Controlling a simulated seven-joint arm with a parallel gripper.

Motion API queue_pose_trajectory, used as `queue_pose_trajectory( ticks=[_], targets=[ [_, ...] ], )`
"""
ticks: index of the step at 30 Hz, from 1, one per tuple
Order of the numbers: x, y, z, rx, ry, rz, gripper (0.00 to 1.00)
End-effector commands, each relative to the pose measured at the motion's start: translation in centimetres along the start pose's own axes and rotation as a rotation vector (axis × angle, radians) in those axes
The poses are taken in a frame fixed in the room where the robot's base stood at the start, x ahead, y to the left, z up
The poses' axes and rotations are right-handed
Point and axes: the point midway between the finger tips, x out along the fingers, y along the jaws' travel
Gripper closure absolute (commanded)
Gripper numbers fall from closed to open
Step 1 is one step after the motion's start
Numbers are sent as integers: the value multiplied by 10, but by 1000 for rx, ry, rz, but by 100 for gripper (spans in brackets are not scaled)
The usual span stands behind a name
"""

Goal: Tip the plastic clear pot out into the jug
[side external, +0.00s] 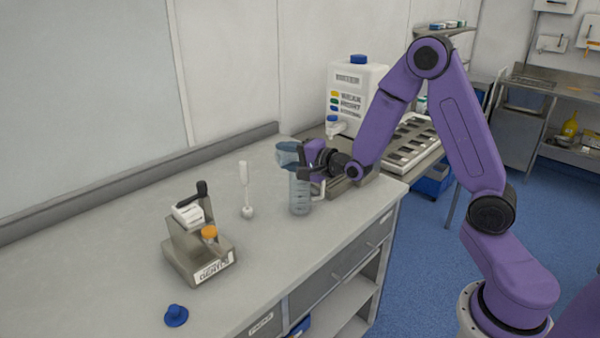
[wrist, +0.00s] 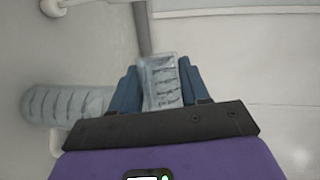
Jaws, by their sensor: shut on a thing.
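My gripper (side external: 287,154) is shut on the plastic clear pot (wrist: 163,84), with the pot between its blue fingers in the wrist view. In the side view the fingers largely hide the pot, so its tilt is hard to tell. The jug (side external: 300,196) is clear, with dark graduation marks and a handle on its right, and stands upright on the worktop. My gripper is just above the jug's top in the side view. In the wrist view the jug (wrist: 62,104) lies to the left of the held pot. The contents of both are not clear.
A metal stand with an orange cap (side external: 209,232) and a blue knob-shaped item (side external: 176,315) are at the front left. A slim white upright item (side external: 245,188) stands left of the jug. A large white container (side external: 354,92) is behind. The worktop (side external: 110,255) at left is clear.

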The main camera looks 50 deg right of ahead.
Motion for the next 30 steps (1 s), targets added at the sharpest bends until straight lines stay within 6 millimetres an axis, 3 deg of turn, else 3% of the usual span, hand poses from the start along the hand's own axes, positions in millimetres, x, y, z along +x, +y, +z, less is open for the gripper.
queue_pose_trajectory(
  ticks=[30],
  targets=[
    [-1,-2,-1,53,-8,-22,85]
  ],
)
